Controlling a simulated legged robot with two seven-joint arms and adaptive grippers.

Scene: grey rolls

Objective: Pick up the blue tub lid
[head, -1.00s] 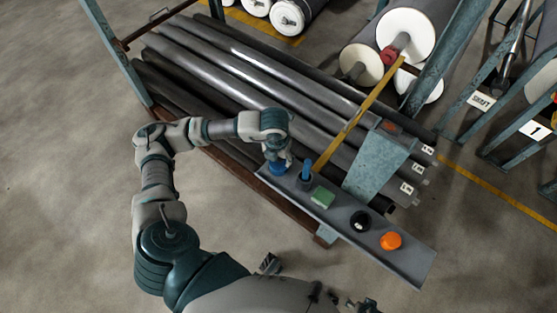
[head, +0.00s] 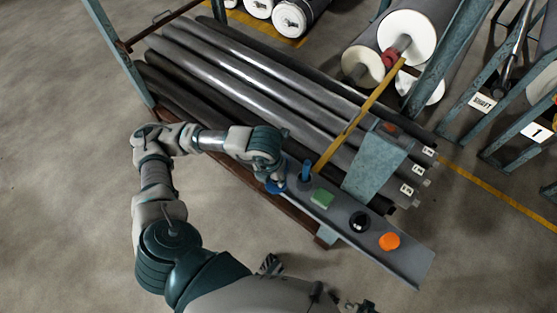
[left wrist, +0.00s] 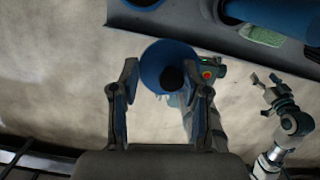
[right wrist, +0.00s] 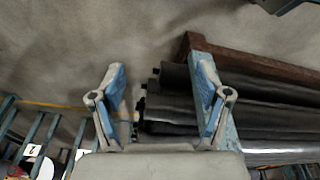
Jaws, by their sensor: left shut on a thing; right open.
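The blue tub lid (left wrist: 152,62) is a round blue disc with a dark round spot, between the two fingers of my left gripper (left wrist: 160,88) in the left wrist view. The fingers are shut on it, and mostly floor shows behind it. In the head view the lid (head: 276,187) shows as a small blue patch under my left gripper (head: 272,180), by the left end of the grey tray. The hand partly hides it. My right gripper (right wrist: 160,88) is open and empty in the right wrist view.
The grey tray (head: 414,262) carries an upright blue item (head: 306,172), a green block (head: 322,198), a black round item (head: 359,222) and an orange round item (head: 389,241). Several long grey rolls (head: 260,85) lie behind it. The floor at left is clear.

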